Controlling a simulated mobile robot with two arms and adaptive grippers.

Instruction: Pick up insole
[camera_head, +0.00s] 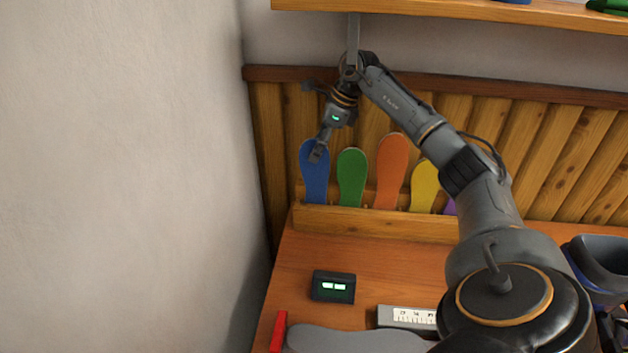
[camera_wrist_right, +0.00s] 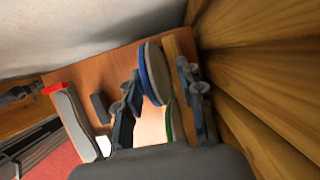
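Several coloured insoles stand upright in a wooden rack (camera_head: 375,222) against the back panel. The blue insole (camera_head: 315,187) is at the left end, then the green insole (camera_head: 351,178), the orange insole (camera_head: 390,170), the yellow insole (camera_head: 424,188) and a partly hidden purple one. My right gripper (camera_head: 318,152) is at the upper part of the blue insole. In the right wrist view, the blue insole (camera_wrist_right: 158,74) lies between the two parted fingers, with a visible gap beside it. My left gripper does not show in the head view.
On the bench lie a grey sole-shaped piece (camera_head: 350,341), a red bar (camera_head: 278,332), a black display box (camera_head: 333,287) and a grey box with a white label (camera_head: 408,316). A shelf (camera_head: 450,12) runs overhead. A wall (camera_head: 120,180) stands left.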

